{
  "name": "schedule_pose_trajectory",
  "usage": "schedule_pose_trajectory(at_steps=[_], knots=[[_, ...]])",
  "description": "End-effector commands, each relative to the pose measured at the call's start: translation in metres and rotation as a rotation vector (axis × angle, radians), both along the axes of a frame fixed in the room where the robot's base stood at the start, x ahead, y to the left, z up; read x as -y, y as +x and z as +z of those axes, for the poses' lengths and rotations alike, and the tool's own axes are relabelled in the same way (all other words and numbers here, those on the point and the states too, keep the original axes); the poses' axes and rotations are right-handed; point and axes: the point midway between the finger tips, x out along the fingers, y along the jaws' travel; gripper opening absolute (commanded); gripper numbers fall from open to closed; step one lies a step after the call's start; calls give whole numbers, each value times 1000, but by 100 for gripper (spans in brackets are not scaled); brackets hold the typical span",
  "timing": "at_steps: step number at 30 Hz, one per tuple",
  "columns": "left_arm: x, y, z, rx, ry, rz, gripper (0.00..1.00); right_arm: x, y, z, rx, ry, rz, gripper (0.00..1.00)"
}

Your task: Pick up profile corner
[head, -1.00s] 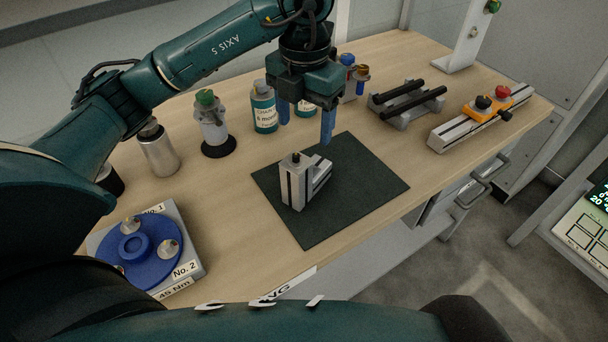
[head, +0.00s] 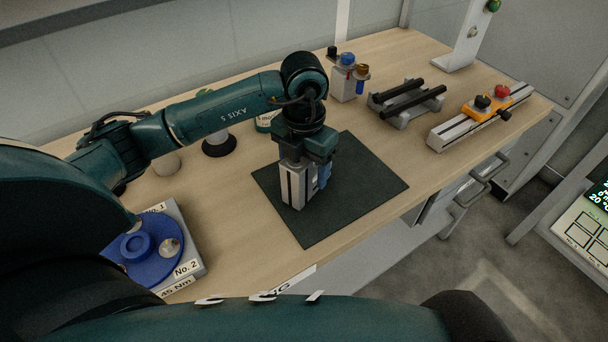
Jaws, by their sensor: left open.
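The profile corner (head: 293,187) is a grey metal piece with dark slots. It stands upright on the dark green mat (head: 352,205). My left gripper (head: 307,177) has come down over it from above, with blue fingers. One finger shows at the right side of the piece; the other is hidden. The jaws are open, and the gripper body covers the top of the piece. Whether a finger touches it I cannot tell. My right gripper is not in view.
A grey base with a blue disc (head: 138,246) sits at the front left. Bottles behind my left arm are partly hidden. A rack with black bars (head: 407,101) and a rail with orange blocks (head: 480,118) lie at the right. The mat's right part is clear.

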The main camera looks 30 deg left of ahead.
Motion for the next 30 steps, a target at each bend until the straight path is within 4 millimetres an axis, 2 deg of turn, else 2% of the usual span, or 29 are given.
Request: schedule_pose_trajectory(at_steps=[2, 5, 26, 30], knots=[[0, 0, 0, 0, 0, 0, 66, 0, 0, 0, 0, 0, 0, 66], [0, 0, 0, 0, 0, 0, 59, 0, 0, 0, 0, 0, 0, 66], [0, 0, 1, 1, -1, 0, 2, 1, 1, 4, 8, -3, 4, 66], [0, 1, 2, 4, -2, 0, 1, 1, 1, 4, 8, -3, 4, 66]])
